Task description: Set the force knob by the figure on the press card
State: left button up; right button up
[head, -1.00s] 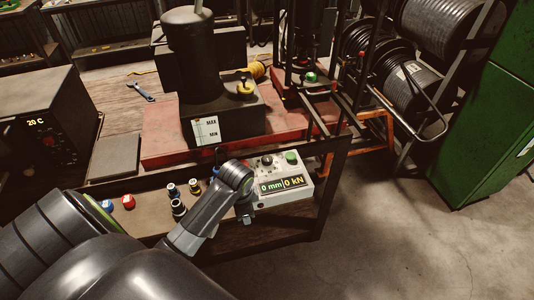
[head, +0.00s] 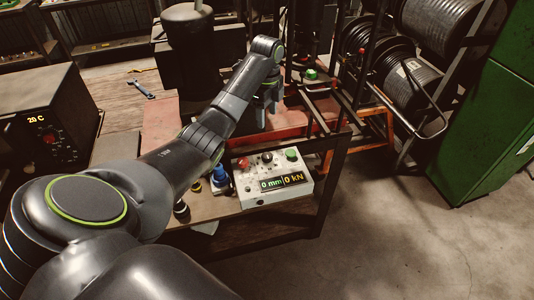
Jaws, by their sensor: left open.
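The control box (head: 272,180) is a pale box at the front right of the bench, with a display (head: 282,182) reading "0 mm" and "0 kN". A small dark knob (head: 267,158) sits on its top face between a red button (head: 243,163) and a green button (head: 291,154); its setting is too small to read. My left gripper (head: 267,115) is open and empty, fingers down, beyond the box over the red press base. No press card can be made out for certain. My right gripper is not in view.
A blue object (head: 220,180) and a yellow fitting (head: 196,186) stand left of the box, partly behind my arm. The black press cylinder (head: 190,50) and an upright frame (head: 320,90) rise behind. A heater box reading "20 C" (head: 45,120) stands at left.

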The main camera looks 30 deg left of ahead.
pick_arm(q)
jog(key=b, duration=0.4)
send_over(267, 155)
notch_tip(267, 155, down, 6)
notch_tip(267, 155, down, 10)
jog(key=p, duration=0.2)
jog(key=shift+f+p, duration=0.15)
jog(key=shift+p, duration=0.2)
jog(key=shift+f, duration=0.5)
jog(key=c, duration=1)
